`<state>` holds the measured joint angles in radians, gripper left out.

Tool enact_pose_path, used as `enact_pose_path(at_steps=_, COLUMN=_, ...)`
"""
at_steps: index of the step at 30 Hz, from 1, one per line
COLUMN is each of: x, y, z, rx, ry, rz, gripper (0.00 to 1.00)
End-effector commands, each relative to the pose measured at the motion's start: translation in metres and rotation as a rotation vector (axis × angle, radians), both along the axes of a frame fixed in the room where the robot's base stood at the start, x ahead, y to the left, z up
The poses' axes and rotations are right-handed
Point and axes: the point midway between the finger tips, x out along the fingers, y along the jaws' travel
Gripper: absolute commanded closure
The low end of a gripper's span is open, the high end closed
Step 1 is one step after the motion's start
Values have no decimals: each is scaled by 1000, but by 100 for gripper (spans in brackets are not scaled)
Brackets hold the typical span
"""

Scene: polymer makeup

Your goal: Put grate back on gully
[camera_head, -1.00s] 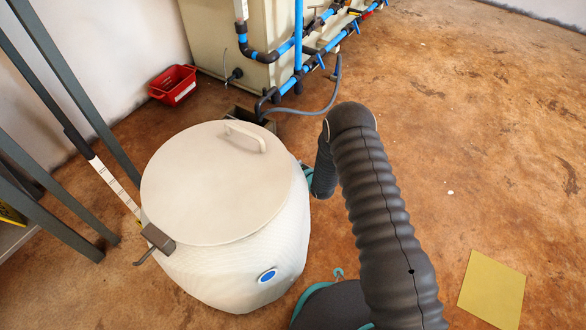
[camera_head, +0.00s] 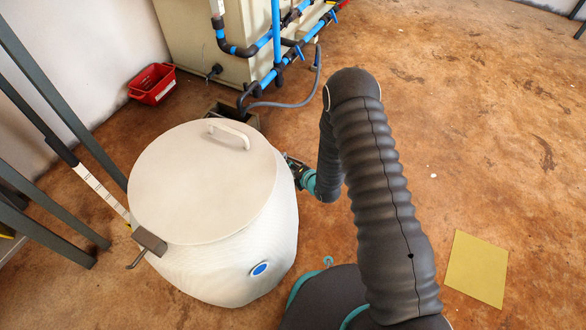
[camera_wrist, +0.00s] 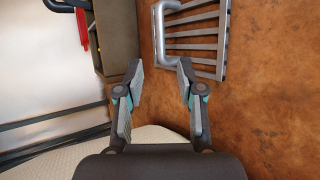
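The grate (camera_wrist: 200,43), a set of metal bars with a rounded silver handle, lies on the brown floor at the top of the wrist view, partly cut off by the edge. The gully (camera_wrist: 117,35), a grey rectangular trough, is left of it. The gully (camera_head: 247,118) also shows in the head view behind the white drum, with pipe and hose ends over it. My gripper (camera_wrist: 161,72) is open and empty, its fingertips just below the grate and the gully in the wrist view. In the head view, my gripper (camera_head: 292,165) is partly hidden beside the drum; the grate is hidden there.
A large white drum (camera_head: 230,260) with a lid stands close left of my arm. A beige tank (camera_head: 185,38) with blue pipes (camera_head: 277,35) stands behind the gully. A red crate (camera_head: 152,83) is by the wall. A yellow sheet (camera_head: 477,267) lies on the otherwise open floor at right.

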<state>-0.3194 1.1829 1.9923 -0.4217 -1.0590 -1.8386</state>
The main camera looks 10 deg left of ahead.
Motion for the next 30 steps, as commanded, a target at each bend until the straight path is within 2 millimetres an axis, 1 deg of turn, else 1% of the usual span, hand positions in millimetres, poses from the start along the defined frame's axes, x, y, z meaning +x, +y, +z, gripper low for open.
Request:
enact_pose_path(at_steps=3, x=-5, y=-6, z=5, rx=1, ry=-1, rz=-1, gripper=62)
enact_pose_path(at_steps=9, x=-8, y=-7, z=7, rx=1, ry=0, rz=0, gripper=62)
enact_pose_path(at_steps=11, x=-7, y=-8, z=8, rx=1, ry=1, rz=-3, gripper=62)
enact_pose_path(at_steps=14, x=0, y=-11, z=20, rx=5, ry=13, rz=-26, gripper=62)
enact_pose_path(at_steps=17, x=14, y=-19, z=45, rx=17, ry=46, rz=-81, gripper=62)
enact_pose_path(at_steps=20, x=29, y=-34, z=80, rx=37, ry=99, rz=-171, gripper=62)
enact_pose_path(at_steps=21, x=34, y=-40, z=95, rx=47, ry=120, rz=-210, gripper=62)
enact_pose_path(at_steps=23, x=40, y=-50, z=117, rx=64, ry=155, rz=-270, gripper=62)
enact_pose_path(at_steps=24, x=43, y=-58, z=132, rx=77, ry=177, rz=-311, gripper=62)
enact_pose_path(at_steps=26, x=47, y=-69, z=155, rx=97, ry=210, rz=-373, gripper=62)
enact_pose_path(at_steps=27, x=48, y=-76, z=169, rx=112, ry=232, rz=-415, gripper=62)
enact_pose_path(at_steps=29, x=48, y=-88, z=191, rx=135, ry=263, rz=-479, gripper=62)
enact_pose_path(at_steps=30, x=47, y=-96, z=206, rx=153, ry=284, rz=-522, gripper=62)
